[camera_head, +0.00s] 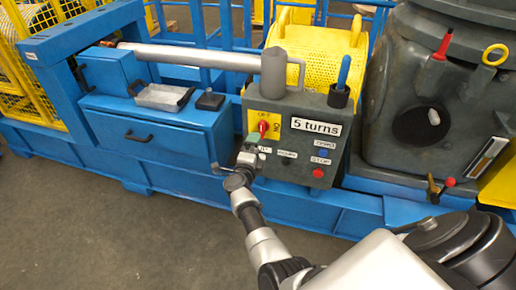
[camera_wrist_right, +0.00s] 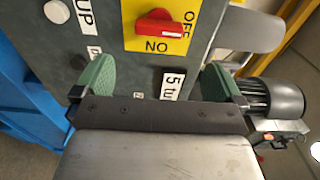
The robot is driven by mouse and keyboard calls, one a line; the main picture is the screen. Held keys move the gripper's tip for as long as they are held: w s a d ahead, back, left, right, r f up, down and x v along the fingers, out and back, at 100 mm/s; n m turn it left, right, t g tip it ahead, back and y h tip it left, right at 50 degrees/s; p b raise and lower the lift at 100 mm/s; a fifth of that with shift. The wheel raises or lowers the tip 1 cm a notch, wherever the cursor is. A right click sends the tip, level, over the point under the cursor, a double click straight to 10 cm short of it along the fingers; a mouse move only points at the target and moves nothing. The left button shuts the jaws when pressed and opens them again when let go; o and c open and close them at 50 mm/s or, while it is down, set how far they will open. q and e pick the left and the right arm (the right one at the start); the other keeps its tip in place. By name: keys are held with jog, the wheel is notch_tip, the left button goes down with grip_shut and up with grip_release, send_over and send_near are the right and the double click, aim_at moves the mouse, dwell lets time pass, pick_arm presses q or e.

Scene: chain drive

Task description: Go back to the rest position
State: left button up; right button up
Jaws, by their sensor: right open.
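My right gripper (camera_head: 252,147) is in front of the grey control box (camera_head: 320,172), just below its red rotary switch (camera_head: 263,128). In the right wrist view its two green fingers (camera_wrist_right: 157,78) are spread wide with nothing between them. The red switch shows beyond the fingertips, on a yellow plate (camera_wrist_right: 182,44) marked ON and OFF. The gripper appears apart from the switch. My left gripper is not in view.
The box carries a "5 turns" label (camera_head: 316,127), a blue button (camera_head: 324,153) and a red button (camera_head: 318,173). A blue drawer unit (camera_head: 150,130) is left. Open floor (camera_head: 100,230) lies in front.

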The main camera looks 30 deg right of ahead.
jog(key=s+a+f+n+y+p, duration=0.1)
jog(key=s+a+f+n+y, duration=0.3)
jog(key=s+f+n, duration=0.4)
jog(key=s+a+f+n+g+y+p, duration=0.1)
jog(key=s+a+f+n+y+p, duration=0.1)
jog(key=s+a+f+n+y, duration=0.5)
jog(key=s+a+f+n+y+p, duration=0.15)
jog(key=s+f+n, duration=0.35)
jog(key=f, duration=0.6)
pick_arm(q)
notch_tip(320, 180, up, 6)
jog(key=p, duration=0.1)
pick_arm(e)
jog(key=s+f+n+g, duration=0.3)
jog(key=s, duration=0.8)
jog(key=s+f+n+g, duration=0.3)
jog(key=s, duration=0.8)
jog(key=s+f+n+g+y, duration=0.1)
jog(key=s+f+n+g, duration=0.2)
jog(key=s, duration=0.8)
jog(key=shift+s+d+f+n+g, duration=0.15)
jog(key=shift+s+f+n+g, duration=0.25)
jog(key=shift+f+n, duration=0.15)
